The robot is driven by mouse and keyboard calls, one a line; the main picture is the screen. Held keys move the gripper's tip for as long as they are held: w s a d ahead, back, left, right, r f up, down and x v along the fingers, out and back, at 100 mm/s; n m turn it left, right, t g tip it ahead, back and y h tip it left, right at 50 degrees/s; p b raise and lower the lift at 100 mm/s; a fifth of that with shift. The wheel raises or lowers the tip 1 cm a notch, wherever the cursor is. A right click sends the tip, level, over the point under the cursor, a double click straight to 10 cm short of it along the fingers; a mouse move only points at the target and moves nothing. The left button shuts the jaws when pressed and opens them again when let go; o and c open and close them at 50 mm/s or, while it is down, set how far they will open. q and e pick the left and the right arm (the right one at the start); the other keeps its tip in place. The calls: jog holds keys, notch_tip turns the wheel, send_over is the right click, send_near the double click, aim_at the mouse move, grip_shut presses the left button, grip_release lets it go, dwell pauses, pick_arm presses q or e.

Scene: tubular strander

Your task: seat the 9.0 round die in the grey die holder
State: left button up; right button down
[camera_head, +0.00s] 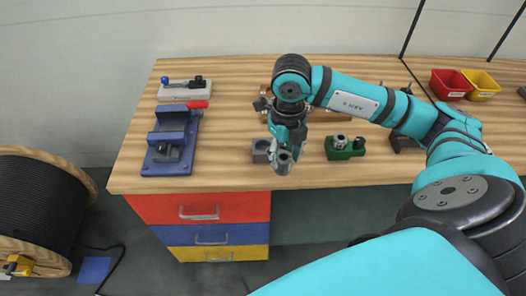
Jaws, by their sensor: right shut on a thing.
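My right gripper (282,144) hangs over the front part of the workbench, pointing down. It is shut on a small grey round piece (284,161), which I take to be the 9.0 round die; no marking can be read. The grey die holder (261,151) is a small block on the bench just left of the held die. The die appears in front of and to the right of the holder; I cannot tell whether they touch. The gripper partly hides the holder's right side. My left gripper is not in view.
A green holder (345,152) with a round metal piece stands to the right. A blue fixture (170,143) and a red-handled tool (197,104) are at left. Red (450,84) and yellow (481,85) bins stand at the back right. The bench's front edge is close below the gripper.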

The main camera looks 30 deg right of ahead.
jog(key=s+d+f+m, duration=0.2)
jog(key=d+m, duration=0.5)
jog(key=m, duration=0.8)
jog(key=m+p, duration=0.3)
jog(key=p, duration=0.3)
send_over(263, 151)
notch_tip(263, 151, down, 2)
jog(key=shift+f, duration=0.1)
notch_tip(263, 151, down, 2)
jog(key=shift+f+p, duration=0.2)
jog(key=shift+p, duration=0.15)
jog(key=shift+f, duration=0.3)
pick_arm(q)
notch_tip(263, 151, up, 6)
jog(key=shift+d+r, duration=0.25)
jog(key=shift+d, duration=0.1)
pick_arm(e)
jog(key=shift+f, duration=0.1)
